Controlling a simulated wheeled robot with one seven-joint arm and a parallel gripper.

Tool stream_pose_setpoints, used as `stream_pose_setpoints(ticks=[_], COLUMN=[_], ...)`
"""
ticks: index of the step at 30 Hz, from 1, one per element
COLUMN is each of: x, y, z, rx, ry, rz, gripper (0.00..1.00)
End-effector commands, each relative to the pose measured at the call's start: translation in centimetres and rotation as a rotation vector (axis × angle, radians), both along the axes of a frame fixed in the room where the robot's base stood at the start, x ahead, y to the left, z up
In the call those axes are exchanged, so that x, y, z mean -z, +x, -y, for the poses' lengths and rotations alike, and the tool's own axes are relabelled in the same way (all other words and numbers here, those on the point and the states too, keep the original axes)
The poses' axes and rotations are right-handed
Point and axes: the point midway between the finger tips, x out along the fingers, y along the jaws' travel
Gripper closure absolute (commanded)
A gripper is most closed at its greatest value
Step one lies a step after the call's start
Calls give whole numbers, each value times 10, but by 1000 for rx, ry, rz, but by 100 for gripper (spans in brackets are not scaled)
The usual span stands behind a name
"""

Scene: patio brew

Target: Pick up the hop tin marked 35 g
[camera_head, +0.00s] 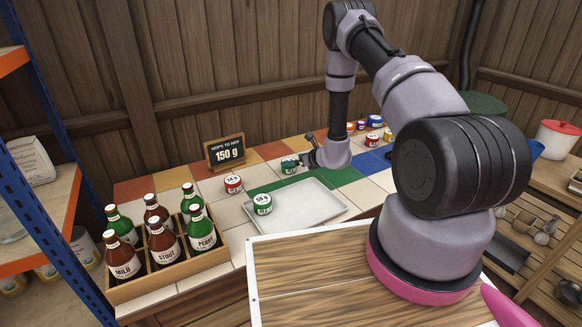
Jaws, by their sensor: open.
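My gripper (303,159) is open at the far side of the tiled counter, just right of a small green tin (289,168). I cannot tell whether its fingers touch or surround that tin. The tin's label is too small to read surely. A red tin (233,184) with a white label stands on the tiles to the left. Another green tin (262,204) stands at the left end of the metal tray (308,211). I cannot read for sure which tin is marked 35 g.
A black sign (225,151) reading 150 g stands behind the tins. A wooden crate (172,277) of several bottles stands at the front left. More coloured tins (373,138) stand at the back right, beyond my arm. Most of the tray is bare.

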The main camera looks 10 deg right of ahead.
Motion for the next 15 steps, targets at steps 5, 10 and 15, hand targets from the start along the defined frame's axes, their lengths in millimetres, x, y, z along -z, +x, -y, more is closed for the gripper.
stream_pose_setpoints(ticks=[5,10,15], x=[8,21,36], y=[13,22,39], z=[-8,-17,-28], rx=[-1,-3,-2], ry=[0,1,1], rz=[0,-1,1], gripper=[0,0,0])
